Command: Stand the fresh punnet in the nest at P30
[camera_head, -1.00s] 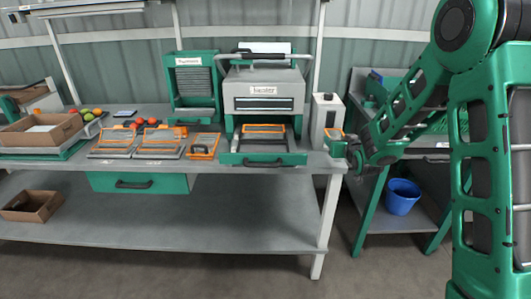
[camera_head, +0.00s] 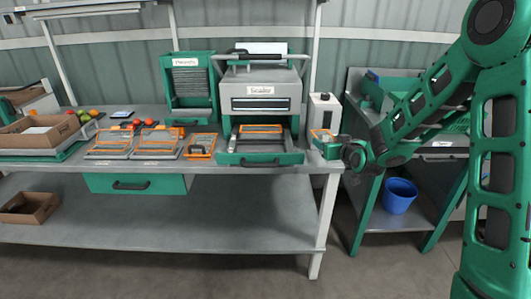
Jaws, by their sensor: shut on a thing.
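An orange-framed nest (camera_head: 262,129) sits in the open drawer of the sealer (camera_head: 262,98). More orange-framed nests, a left one (camera_head: 112,143), a middle one (camera_head: 158,142) and a smaller one (camera_head: 201,145), lie on the bench. I cannot read which is P30.
The green punnet dispenser (camera_head: 190,84) stands behind the nests. A grey box (camera_head: 322,113) stands by the bench's right end. A blue bucket (camera_head: 399,196) sits on the right stand's lower shelf.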

